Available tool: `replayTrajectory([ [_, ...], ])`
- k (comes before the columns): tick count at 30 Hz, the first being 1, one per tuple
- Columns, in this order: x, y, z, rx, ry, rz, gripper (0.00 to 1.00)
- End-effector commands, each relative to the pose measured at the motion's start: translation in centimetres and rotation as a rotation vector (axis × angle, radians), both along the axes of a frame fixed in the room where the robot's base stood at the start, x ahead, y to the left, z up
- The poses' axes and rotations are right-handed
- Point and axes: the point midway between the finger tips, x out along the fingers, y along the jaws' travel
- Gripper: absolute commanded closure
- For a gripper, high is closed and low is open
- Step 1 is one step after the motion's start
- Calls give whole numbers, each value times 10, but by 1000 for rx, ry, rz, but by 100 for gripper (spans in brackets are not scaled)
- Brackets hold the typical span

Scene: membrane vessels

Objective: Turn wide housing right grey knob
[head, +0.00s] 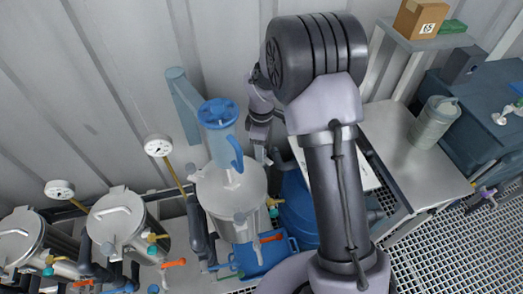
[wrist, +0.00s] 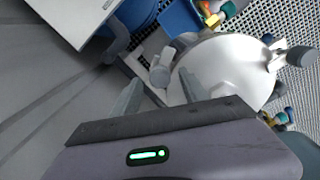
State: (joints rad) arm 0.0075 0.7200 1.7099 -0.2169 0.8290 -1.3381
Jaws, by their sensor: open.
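The wide housing (head: 232,205) is a broad vessel with a pale flat lid, standing near the wall in the head view. Its white lid (wrist: 235,70) fills the right of the wrist view. A grey knob (wrist: 160,76) sits at the lid's left edge there, between my open fingertips. My gripper (head: 264,152) reaches down at the housing's right side in the head view. The wrist view shows my gripper (wrist: 160,82) with a finger on either side of the knob; I cannot tell whether they touch it. Another grey knob (wrist: 300,56) stands at the lid's far side.
A blue jug-like vessel (head: 220,130) is above the housing. Two steel vessels with gauges (head: 115,215) stand at the left. A blue drum (head: 298,212) is right of the housing. A metal table (head: 410,165) with a grey canister (head: 433,122) is at the right.

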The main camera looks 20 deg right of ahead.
Motion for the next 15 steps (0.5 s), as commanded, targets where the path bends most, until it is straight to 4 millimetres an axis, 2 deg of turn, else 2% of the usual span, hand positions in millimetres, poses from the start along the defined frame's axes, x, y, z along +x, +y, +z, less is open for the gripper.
replayTrajectory([
  [3,0,0,-7,0,-1,0,48],
  [10,0,0,-7,0,-1,0,48],
  [15,0,0,-7,0,-1,0,81],
])
